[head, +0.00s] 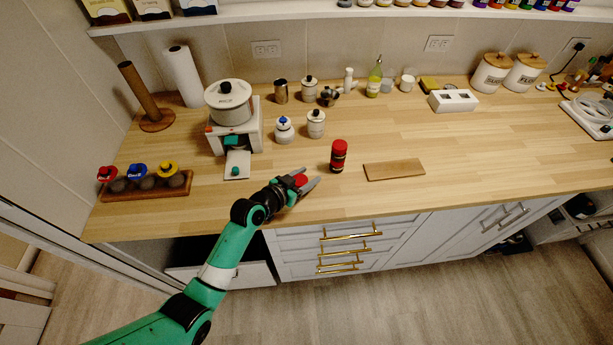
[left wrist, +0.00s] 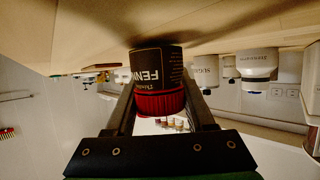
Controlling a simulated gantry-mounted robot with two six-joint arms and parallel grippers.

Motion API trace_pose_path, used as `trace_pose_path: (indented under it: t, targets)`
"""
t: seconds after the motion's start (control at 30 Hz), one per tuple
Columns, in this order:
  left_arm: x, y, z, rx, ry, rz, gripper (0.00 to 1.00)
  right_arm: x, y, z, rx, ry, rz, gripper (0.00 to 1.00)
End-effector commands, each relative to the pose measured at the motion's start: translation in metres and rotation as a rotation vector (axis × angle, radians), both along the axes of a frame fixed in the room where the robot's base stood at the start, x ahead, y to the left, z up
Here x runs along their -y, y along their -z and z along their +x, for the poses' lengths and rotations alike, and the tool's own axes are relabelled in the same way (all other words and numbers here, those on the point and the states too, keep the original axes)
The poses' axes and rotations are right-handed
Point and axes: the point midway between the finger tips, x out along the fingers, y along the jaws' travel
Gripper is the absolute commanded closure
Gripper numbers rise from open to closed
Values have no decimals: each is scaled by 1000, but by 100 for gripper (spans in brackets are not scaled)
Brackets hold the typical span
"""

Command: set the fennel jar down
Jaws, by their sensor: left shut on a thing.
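The fennel jar has a dark body with white lettering and a red ribbed cap. My left gripper (head: 304,184) is shut on it, one finger on each side of the cap. In the head view only the red cap (head: 300,180) shows clearly, near the counter's front edge. In the left wrist view the fennel jar (left wrist: 157,68) points its base at the counter (left wrist: 215,30), with a dark shadow close to the base. I cannot tell whether the base touches the wood. My right gripper is out of view.
A red-capped jar (head: 338,155) stands just right of my left gripper, and a flat wooden board (head: 394,170) lies further right. A rack (head: 147,190) with several capped jars is on the left. White canisters (head: 316,124) stand behind. Bare counter lies around the gripper.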

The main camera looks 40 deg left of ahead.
Motion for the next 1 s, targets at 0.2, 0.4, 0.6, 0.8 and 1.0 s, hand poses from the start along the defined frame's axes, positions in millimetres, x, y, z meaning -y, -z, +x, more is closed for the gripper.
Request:
trace_pose_path:
  t: [0.2, 0.4, 0.6, 0.8, 1.0]
  targets:
    - [0, 2, 0, -1, 0, 0, 16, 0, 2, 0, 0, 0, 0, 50]
    - [0, 2, 0, -1, 0, 0, 16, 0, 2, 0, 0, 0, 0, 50]
    - [0, -3, -4, 0, -1, 0, 16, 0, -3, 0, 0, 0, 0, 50]
    - [1, -17, -36, 1, -2, 0, 16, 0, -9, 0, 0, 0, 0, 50]
    - [4, -34, -78, 0, -1, -1, 16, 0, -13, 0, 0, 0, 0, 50]
